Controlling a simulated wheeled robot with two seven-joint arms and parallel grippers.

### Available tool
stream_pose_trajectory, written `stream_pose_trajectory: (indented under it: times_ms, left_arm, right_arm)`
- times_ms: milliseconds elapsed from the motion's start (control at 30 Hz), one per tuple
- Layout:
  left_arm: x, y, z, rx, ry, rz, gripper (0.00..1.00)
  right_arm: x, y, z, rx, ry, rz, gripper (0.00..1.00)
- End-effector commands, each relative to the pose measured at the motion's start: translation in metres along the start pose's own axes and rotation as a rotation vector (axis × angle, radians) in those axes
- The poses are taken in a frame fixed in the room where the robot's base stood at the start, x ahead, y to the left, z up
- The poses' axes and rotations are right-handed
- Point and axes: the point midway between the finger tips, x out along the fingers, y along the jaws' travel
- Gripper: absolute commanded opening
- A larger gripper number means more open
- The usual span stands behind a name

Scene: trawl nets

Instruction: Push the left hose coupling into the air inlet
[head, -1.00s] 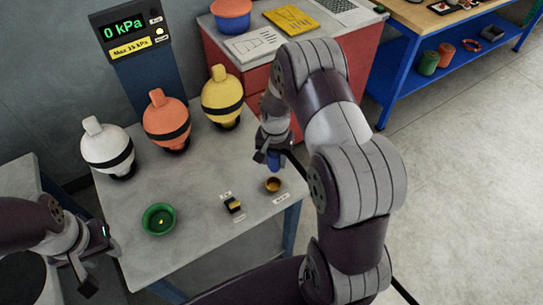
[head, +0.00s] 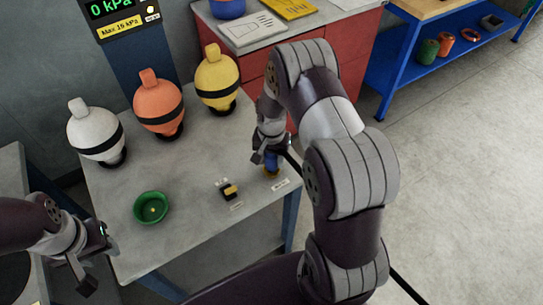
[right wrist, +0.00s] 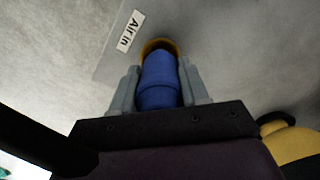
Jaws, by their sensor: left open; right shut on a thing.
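The blue hose coupling (right wrist: 158,82) is held between the two grey fingers of my right gripper (right wrist: 157,88) in the right wrist view. Its front end is at the brass-coloured ring of the air inlet (right wrist: 160,43), beside a label reading "Air in" (right wrist: 130,30). How deep it sits in the ring cannot be told. In the head view my right gripper (head: 270,157) is over the inlet (head: 272,172) at the table's right, with the blue coupling showing below the fingers. My left gripper (head: 84,272) is open and empty at the lower left, off the table's edge.
White (head: 94,132), orange (head: 158,105) and yellow (head: 216,80) bulb-shaped floats stand along the back of the table (head: 190,235). A green bowl (head: 151,208) and a small black and yellow part (head: 228,190) lie in front. A pressure display (head: 112,8) stands behind.

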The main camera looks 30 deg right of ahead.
Motion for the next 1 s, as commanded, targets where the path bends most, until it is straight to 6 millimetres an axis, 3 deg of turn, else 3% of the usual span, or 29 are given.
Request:
stream_pose_trajectory:
  times_ms: [967,1000]
  left_arm:
    - [0.009,0.000,0.001,0.000,0.000,0.000,0.43]
    - [0.008,0.000,0.001,0.000,0.000,0.000,0.43]
  right_arm:
    - [0.012,0.000,-0.001,0.000,0.002,-0.001,0.00]
    - [0.012,-0.001,-0.001,0.000,0.002,-0.001,0.54]
